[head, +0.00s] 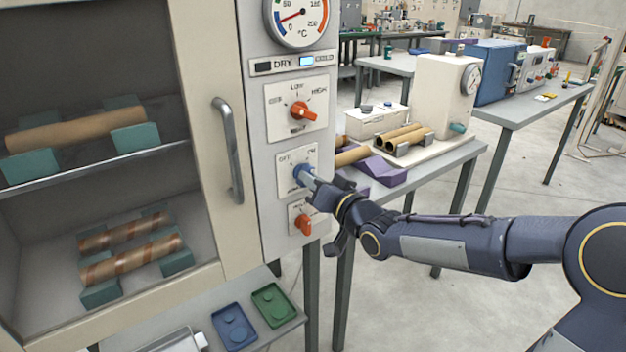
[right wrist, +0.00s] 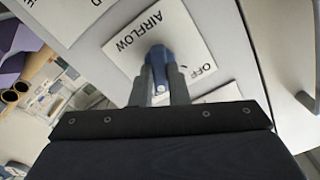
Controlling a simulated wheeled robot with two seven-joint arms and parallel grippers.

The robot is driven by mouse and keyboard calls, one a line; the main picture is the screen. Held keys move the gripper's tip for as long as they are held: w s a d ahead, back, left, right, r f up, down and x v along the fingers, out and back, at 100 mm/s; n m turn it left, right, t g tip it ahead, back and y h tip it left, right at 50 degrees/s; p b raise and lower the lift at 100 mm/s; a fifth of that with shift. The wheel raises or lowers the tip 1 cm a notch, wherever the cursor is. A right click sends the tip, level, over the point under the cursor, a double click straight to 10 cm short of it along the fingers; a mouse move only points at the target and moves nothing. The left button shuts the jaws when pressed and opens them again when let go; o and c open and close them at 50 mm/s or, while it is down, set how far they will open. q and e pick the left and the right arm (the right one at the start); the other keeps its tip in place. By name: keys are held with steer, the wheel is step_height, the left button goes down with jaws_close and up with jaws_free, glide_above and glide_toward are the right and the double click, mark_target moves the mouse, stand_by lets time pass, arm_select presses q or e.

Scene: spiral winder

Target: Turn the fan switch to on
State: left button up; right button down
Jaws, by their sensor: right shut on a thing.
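The fan switch is a blue knob (head: 299,173) on a white plate in the cabinet's right-hand control panel. In the right wrist view the blue knob (right wrist: 157,56) sits on a plate (right wrist: 118,46) printed AIRFLOW, with OFF printed beside the knob. My right gripper (head: 308,181) reaches the knob from the right. In the right wrist view its two fingers (right wrist: 160,78) are shut on the knob, one on each side. The fingers hide part of the knob and of its plate, and I cannot read an ON mark. My left gripper is not in view.
An orange knob (head: 300,111) sits above the blue one and an orange switch (head: 303,224) just below. The cabinet's door handle (head: 229,150) stands out to the left. A side table (head: 455,160) with cardboard tubes (head: 404,137) and purple cradles (head: 385,172) is behind my right arm.

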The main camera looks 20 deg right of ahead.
steer(key=shift+m, duration=0.9)
steer(key=c, duration=1.4)
jaws_free()
steer(key=p+v, duration=0.1)
steer(key=v, duration=0.6)
steer(key=shift+s+d, duration=0.15)
steer(key=shift+s, duration=0.2)
